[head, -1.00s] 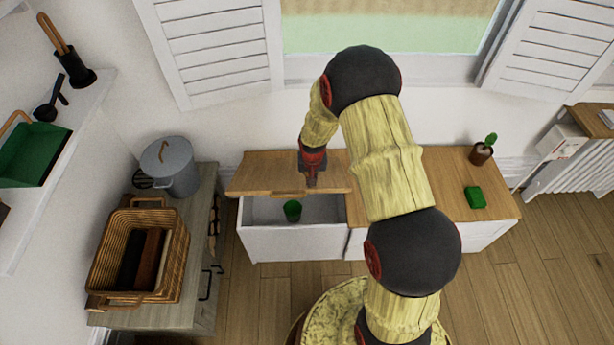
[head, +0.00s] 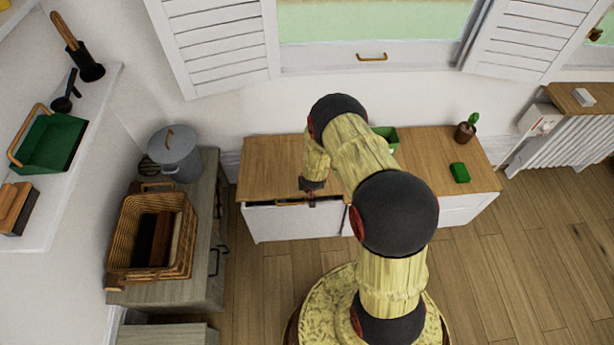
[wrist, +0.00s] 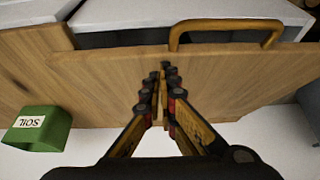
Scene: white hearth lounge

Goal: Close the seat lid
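The wooden seat lid (head: 268,165) lies almost flat over the left half of the white bench (head: 295,224). A dark strip shows under its front edge, so it seems slightly raised. Its brass-coloured handle (head: 290,203) is at the front edge and also shows in the wrist view (wrist: 225,27). My gripper (head: 312,203) is at the lid's front edge, right of the handle. In the wrist view, my gripper's fingers (wrist: 162,75) are together over the lid's wood (wrist: 90,82), with nothing held. Whether they touch it I cannot tell. The bench's inside is hidden.
A green box marked SOIL (wrist: 38,128) stands behind my arm on the bench, also in the head view (head: 387,137). A green block (head: 459,172) and potted cactus (head: 466,131) are at the right. A cabinet with a wicker basket (head: 123,240) stands left.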

